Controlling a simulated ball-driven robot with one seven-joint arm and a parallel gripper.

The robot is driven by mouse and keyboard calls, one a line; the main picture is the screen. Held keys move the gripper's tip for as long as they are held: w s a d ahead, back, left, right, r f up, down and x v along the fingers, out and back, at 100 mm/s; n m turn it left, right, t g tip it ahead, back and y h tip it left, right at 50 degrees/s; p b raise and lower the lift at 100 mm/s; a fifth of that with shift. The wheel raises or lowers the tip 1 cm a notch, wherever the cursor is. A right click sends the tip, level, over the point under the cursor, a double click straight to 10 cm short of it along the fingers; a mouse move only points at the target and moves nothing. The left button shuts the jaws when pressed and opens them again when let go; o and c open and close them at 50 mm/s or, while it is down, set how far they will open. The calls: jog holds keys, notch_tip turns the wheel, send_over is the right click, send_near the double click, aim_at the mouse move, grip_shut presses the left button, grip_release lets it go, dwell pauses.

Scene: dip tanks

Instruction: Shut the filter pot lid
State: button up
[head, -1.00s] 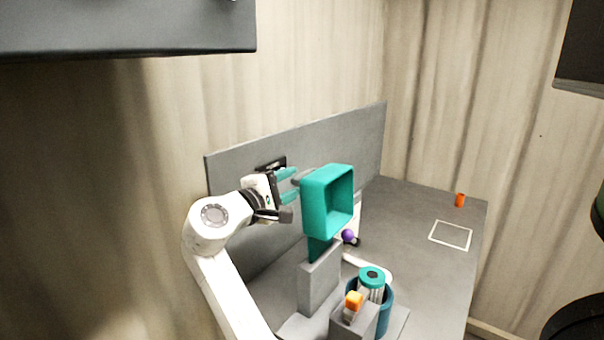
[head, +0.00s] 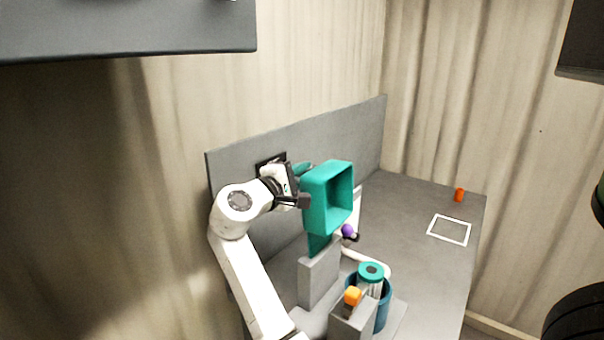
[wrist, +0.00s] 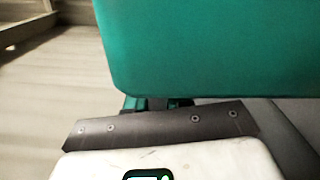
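A teal square box-shaped piece, which looks like the filter pot lid (head: 316,208), stands up on edge with its hollow side facing right. A teal strip below joins it to a grey block (head: 318,280). My gripper (head: 304,184) is at the lid's left, closed outer side, very close to it. I cannot tell whether they touch. In the wrist view the lid (wrist: 215,45) fills the upper part and hides most of the fingers; only small teal bits (wrist: 158,103) show below it. The finger gap is unclear.
A blue pot (head: 383,308) holds a teal-topped cylinder (head: 371,270). A purple ball (head: 347,230) is behind. A grey panel (head: 240,170) backs the table. An orange cylinder (head: 459,195) and white square outline (head: 449,230) lie right.

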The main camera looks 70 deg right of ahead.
jog(key=shift+r, duration=0.15)
grip_shut()
jog(key=shift+w+r, duration=0.1)
jog(key=shift+s+a+r+m+b, duration=0.1)
jog(key=shift+s+a+m+b, duration=0.15)
jog(key=shift+s+m+b, duration=0.75)
jog(key=s+a+f+m+b, duration=0.2)
jog(key=s+m+b, duration=0.2)
jog(key=s, duration=0.3)
jog(key=s+a+f+m+b, duration=0.1)
jog(key=s+m+b, duration=0.4)
jog(key=s, duration=0.3)
jog(key=shift+s+a+f+m, duration=0.2)
jog(key=shift+a+f+m, duration=0.15)
jog(key=shift+m, duration=0.55)
